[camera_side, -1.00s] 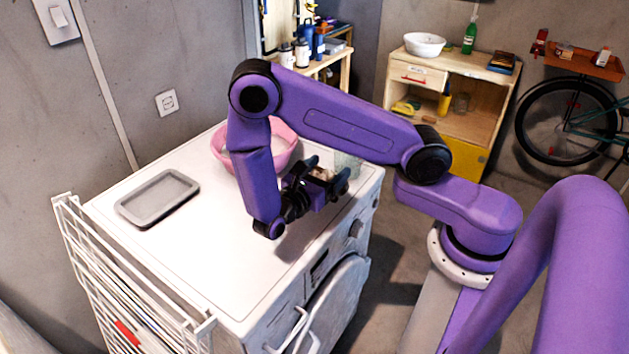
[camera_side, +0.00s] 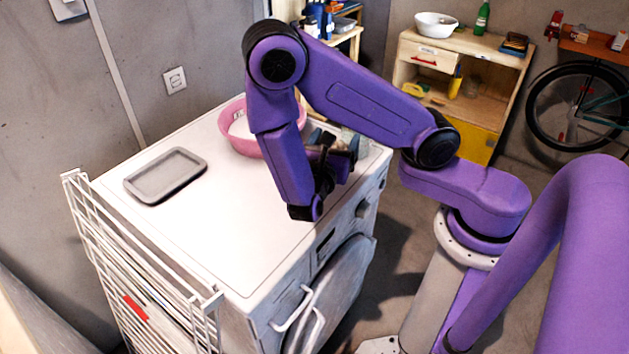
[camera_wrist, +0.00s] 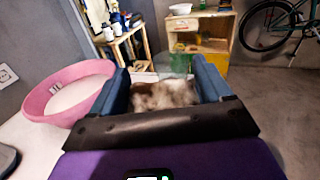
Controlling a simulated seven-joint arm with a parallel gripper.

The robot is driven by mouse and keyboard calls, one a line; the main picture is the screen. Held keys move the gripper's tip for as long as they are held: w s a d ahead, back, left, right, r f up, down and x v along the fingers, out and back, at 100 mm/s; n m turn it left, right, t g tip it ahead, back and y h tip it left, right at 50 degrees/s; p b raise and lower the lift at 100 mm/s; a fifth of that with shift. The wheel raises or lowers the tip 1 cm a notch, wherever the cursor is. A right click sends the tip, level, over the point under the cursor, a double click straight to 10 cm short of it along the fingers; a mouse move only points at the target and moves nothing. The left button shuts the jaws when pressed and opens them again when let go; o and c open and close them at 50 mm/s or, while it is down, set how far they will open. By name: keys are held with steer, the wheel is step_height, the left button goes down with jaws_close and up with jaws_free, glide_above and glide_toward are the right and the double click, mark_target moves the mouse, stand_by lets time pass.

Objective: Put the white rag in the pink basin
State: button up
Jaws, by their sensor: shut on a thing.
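The pink basin (camera_side: 243,143) stands at the back of the white washing machine's top, partly hidden by my arm in the side view. It shows at the left in the wrist view (camera_wrist: 36,102), with a pale inside. My gripper (camera_wrist: 163,82) is shut on the rag (camera_wrist: 165,96), a crumpled whitish bundle with brown patches between the two blue fingers. In the side view my gripper (camera_side: 338,145) is right of the basin, apart from it, near the machine's back right corner. The rag is mostly hidden there.
A grey tray (camera_side: 139,190) lies on the left of the machine top (camera_side: 232,232). A clear container (camera_wrist: 174,63) stands just beyond the rag. A white drying rack (camera_side: 88,235) stands along the left edge. The front of the top is clear.

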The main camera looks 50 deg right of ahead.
steer(key=shift+w+a+f+n+t+y, duration=0.7)
steer(key=shift+w+a+n+t+y, duration=0.4)
steer(key=shift+w+n+t+y, duration=3.65)
steer(key=shift+t+y, duration=0.45)
steer(key=shift+t, duration=0.3)
steer(key=s+r, duration=0.1)
steer(key=s, duration=0.1)
steer(key=s+a+r, duration=0.1)
steer(key=s, duration=0.1)
steer(key=s+r, duration=0.1)
steer(key=s, duration=0.1)
steer(key=shift+a, duration=0.2)
steer(key=w+f, duration=0.3)
steer(key=w, duration=0.1)
steer(key=w+f, duration=0.3)
steer(key=w, duration=0.1)
steer(key=w+f, duration=0.3)
steer(key=w, duration=0.2)
steer(key=shift+a+f, duration=0.1)
steer(key=shift+a, duration=0.15)
steer(key=shift+w+f, duration=0.3)
steer(key=shift+f, duration=1.55)
steer(key=shift+f, duration=0.15)
